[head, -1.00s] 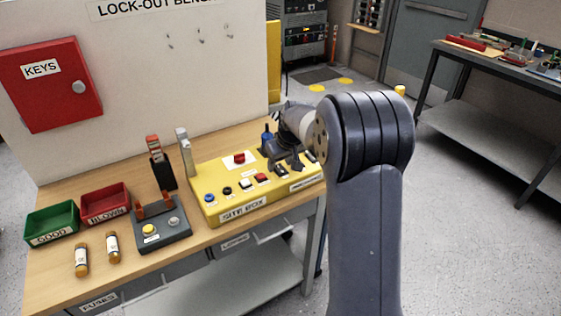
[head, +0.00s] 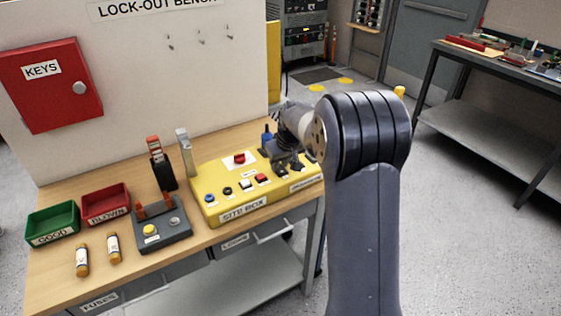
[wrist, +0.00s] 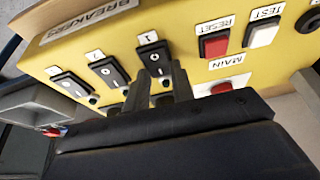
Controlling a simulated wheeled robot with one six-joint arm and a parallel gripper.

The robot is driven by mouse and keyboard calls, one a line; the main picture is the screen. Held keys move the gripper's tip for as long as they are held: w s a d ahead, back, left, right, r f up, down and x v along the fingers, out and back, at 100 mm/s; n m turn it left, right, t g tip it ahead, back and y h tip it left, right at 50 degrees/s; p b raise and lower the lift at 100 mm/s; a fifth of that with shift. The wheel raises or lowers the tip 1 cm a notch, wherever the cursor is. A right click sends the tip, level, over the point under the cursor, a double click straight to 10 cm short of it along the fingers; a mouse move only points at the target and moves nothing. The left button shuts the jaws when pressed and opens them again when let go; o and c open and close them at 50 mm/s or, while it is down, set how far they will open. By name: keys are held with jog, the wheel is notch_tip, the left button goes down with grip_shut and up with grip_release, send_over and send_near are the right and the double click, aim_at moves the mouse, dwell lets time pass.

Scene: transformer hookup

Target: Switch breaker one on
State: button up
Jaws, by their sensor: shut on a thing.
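The yellow site box (head: 218,190) stands on the bench, and my gripper (head: 287,165) is down at its right part. In the wrist view three black breaker switches stand in a row on the yellow panel. Breaker one (wrist: 152,58) is at the right end of the row, with a label above it. My gripper (wrist: 163,88) has its two fingers at the lower part of breaker one, shut on it. The fingers and the dark gripper body hide the exact contact. The other two breakers (wrist: 107,71) (wrist: 70,84) are to the left, clear of the fingers.
A grey lever device (head: 163,230), two fuses (head: 113,247) and green and red bins (head: 106,204) stand left of the box.

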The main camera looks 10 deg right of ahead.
aim_at(282, 170)
jog(key=shift+w+a+r+g+p, duration=0.1)
jog(key=shift+r+g+p, duration=0.3)
jog(key=shift+p, duration=0.75)
jog(key=shift+w+f+g+h+p, duration=0.15)
jog(key=shift+g+h+p, duration=0.25)
jog(key=shift+p, duration=0.65)
jog(key=shift+w+f+g+p, duration=0.1)
jog(key=shift+f+g+p, duration=0.1)
jog(key=shift+g+p, duration=0.5)
jog(key=o, duration=1)
jog(key=r, duration=0.3)
jog(key=s+r, duration=0.1)
jog(key=r, duration=0.3)
jog(key=r+b, duration=0.1)
jog(key=r, duration=0.2)
jog(key=shift+s+d+r, duration=0.2)
jog(key=shift+r, duration=0.1)
